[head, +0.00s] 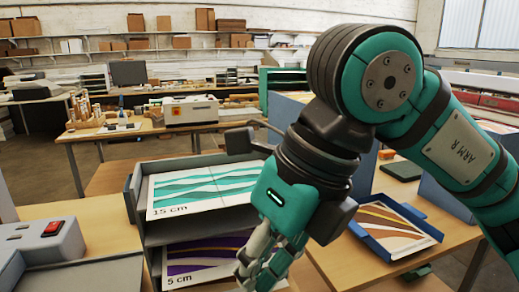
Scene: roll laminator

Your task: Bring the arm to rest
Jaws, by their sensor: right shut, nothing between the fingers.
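My right arm (450,140), marked "ARM R", comes in from the right and bends at a large teal and black joint. My right gripper (252,272) hangs at its end, pointing down, shut and empty. In the picture it overlaps the right side of a grey tiered tray rack (135,195). The lower ends of its fingers are close to the bottom of the view. My left gripper is not in view.
The rack's upper level holds a teal-striped sheet (200,188) marked "15 cm", the lower a purple one (195,262). A blue tray (365,235) with a striped print lies right. A grey machine with a red switch (53,228) stands left. Tables and shelves stand behind.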

